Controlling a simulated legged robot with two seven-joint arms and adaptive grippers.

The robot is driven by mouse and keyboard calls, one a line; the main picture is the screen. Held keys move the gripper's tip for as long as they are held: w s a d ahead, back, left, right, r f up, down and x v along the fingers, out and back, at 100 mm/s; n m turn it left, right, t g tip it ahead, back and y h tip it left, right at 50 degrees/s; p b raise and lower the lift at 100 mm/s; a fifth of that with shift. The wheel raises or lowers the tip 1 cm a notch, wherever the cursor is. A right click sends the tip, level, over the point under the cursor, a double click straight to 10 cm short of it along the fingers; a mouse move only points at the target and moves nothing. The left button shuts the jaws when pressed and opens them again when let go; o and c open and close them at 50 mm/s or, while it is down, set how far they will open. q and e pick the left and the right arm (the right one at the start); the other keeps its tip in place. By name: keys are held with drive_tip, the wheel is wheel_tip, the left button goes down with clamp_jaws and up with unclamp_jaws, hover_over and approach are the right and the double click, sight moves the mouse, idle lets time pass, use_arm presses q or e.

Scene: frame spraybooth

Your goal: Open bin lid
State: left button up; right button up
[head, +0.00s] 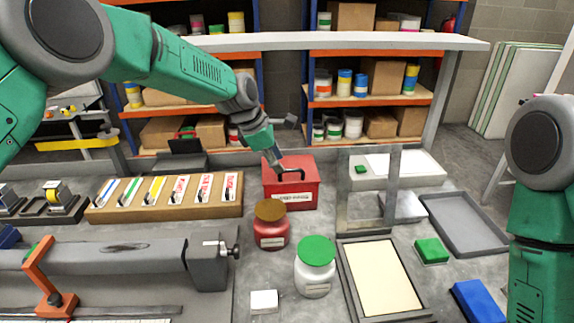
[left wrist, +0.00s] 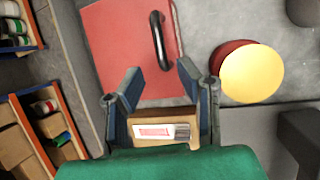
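The red bin (head: 291,186) stands on the workbench, with its lid flat on top and closed. A dark bar handle (head: 290,173) is on the lid. In the left wrist view the red lid (left wrist: 115,50) fills the upper middle, with the black handle (left wrist: 159,40) at its right side. My left gripper (head: 277,160) is just above and behind the lid, close to the handle. In the left wrist view its fingers (left wrist: 157,73) are spread and hold no handle. Contact cannot be told. My right gripper is out of view.
A red jar with a brown lid (head: 271,232) and a white jar with a green lid (head: 315,267) stand in front of the bin. A wooden rack of labelled cards (head: 165,208) is to its left. A grey upright frame (head: 352,210) is to its right.

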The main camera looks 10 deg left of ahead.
sight(296, 170)
use_arm(q)
drive_tip(key=shift+w+a+f, duration=0.2)
drive_tip(key=shift+a+f, duration=0.45)
drive_tip(key=shift+f, duration=0.3)
drive_tip(key=shift+d+f, duration=0.15)
drive_tip(key=d, duration=0.5)
drive_tip(key=c, duration=0.3)
drive_tip(key=shift+w+d, duration=0.1)
clamp_jaws()
drive_tip(key=a, duration=0.2)
drive_tip(key=shift+w+a+f, duration=0.1)
drive_tip(key=shift+a+f, duration=0.05)
drive_tip(key=shift+a, duration=0.6)
drive_tip(key=shift+d, duration=0.3)
drive_tip(key=shift+r, duration=0.3)
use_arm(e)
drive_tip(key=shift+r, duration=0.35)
